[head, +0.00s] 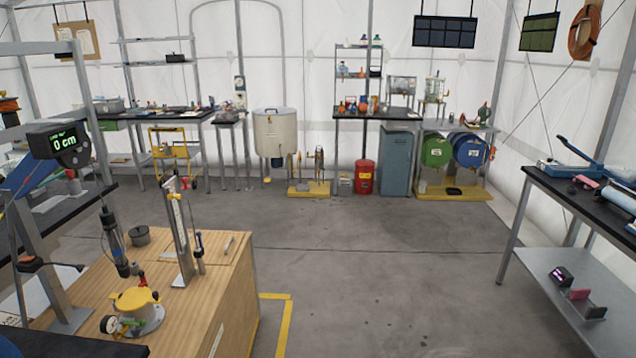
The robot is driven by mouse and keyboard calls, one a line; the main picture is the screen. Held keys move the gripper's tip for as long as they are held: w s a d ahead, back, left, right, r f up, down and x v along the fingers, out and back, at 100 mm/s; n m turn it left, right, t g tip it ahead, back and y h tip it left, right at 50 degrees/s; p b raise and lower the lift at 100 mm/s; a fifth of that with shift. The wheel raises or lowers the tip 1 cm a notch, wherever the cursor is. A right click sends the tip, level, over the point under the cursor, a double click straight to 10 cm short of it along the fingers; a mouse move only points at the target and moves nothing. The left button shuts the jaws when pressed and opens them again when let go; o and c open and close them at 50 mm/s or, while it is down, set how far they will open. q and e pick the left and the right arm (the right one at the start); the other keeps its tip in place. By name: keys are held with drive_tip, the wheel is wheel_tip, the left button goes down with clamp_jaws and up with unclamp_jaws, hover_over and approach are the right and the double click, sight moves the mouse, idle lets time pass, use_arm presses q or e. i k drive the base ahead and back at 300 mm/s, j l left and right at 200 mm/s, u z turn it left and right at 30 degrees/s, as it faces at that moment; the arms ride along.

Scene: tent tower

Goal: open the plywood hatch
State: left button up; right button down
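A light plywood cabinet or bench (205,290) stands at the lower left, with tools on its top. Its right side face carries a pale strip (216,341) near the bottom edge of the view. I cannot make out which panel is the hatch, or whether it is open or shut. Neither of my grippers shows in the head view.
On the plywood top stand a yellow-topped device (135,300), a metal upright (180,230) and a dark pot (139,236). A display (62,140) reads 0 cm. A black-topped table (570,190) stands at right. The grey floor (390,290) between is open.

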sight(221, 249)
drive_tip(key=i+u, duration=0.1)
drive_tip(key=i, duration=0.4)
drive_tip(key=i+l+u, duration=0.1)
drive_tip(key=i, duration=0.45)
drive_tip(key=i+l+u, duration=0.15)
drive_tip(key=i, duration=0.35)
drive_tip(key=i+l+u, duration=0.1)
drive_tip(key=i, duration=0.4)
drive_tip(key=i+l+u, duration=0.2)
drive_tip(key=i+u, duration=0.25)
drive_tip(key=i+l+u, duration=0.25)
drive_tip(key=u, duration=0.2)
drive_tip(key=i+l+u, duration=0.25)
drive_tip(key=l+u, duration=0.2)
drive_tip(key=i+l+u, duration=0.2)
drive_tip(key=l+u, duration=0.25)
drive_tip(key=l, duration=0.15)
drive_tip(key=i+l+u, duration=0.1)
drive_tip(key=l+u, duration=0.35)
drive_tip(key=l, duration=0.05)
